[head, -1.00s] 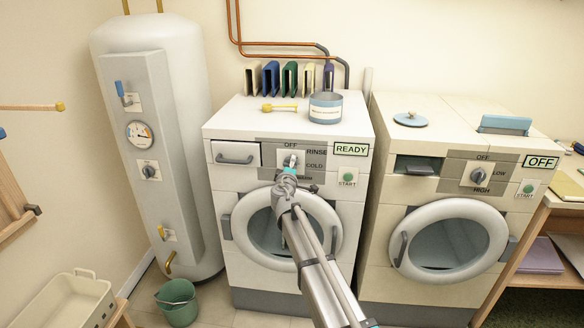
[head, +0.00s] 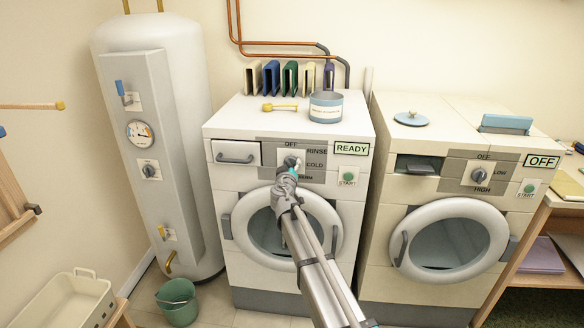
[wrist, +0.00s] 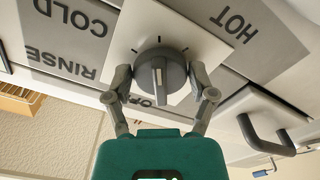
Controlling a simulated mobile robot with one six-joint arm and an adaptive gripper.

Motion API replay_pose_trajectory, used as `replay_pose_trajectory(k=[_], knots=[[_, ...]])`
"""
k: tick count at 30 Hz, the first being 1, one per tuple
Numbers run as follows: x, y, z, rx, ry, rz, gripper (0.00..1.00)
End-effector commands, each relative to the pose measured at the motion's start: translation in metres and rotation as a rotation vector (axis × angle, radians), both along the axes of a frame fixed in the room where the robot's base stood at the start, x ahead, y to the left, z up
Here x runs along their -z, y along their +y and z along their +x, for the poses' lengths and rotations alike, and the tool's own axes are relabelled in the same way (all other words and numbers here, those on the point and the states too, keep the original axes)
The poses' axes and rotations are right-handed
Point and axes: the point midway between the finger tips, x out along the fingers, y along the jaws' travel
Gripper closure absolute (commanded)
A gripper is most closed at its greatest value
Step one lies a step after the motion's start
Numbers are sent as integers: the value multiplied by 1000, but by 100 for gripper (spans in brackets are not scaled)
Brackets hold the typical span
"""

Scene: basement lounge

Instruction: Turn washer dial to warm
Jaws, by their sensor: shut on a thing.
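The washer (head: 232,190) is the left machine, with a READY sign. Its round grey dial (wrist: 160,72) shows closely in the wrist view, on a white plate. My gripper (wrist: 160,78) has one finger on each side of the dial and is shut on it. The dial's ridge lies along the line through the OFF label, its near end towards OFF in the wrist view. COLD, RINSE and HOT labels show there; the WARM label (head: 306,178) is partly covered in the head view. My gripper (head: 289,170) hides most of the dial in the head view.
The washer's START button (head: 348,177) is right of the dial, and its drawer handle (head: 236,158) is left. A round door (head: 330,222) is below, behind my arm. A second machine (head: 375,180) marked OFF stands close on the right. A green bucket (head: 178,302) is on the floor.

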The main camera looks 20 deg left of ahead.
Motion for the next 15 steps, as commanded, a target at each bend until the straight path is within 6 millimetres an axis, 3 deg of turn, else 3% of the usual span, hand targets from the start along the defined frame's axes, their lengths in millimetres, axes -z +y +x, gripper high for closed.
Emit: replay_pose_trajectory(k=[14, 15], knots=[[0, 1, 2, 1, 5, 22, 76], [0, 1, 2, 1, 5, 22, 26]])
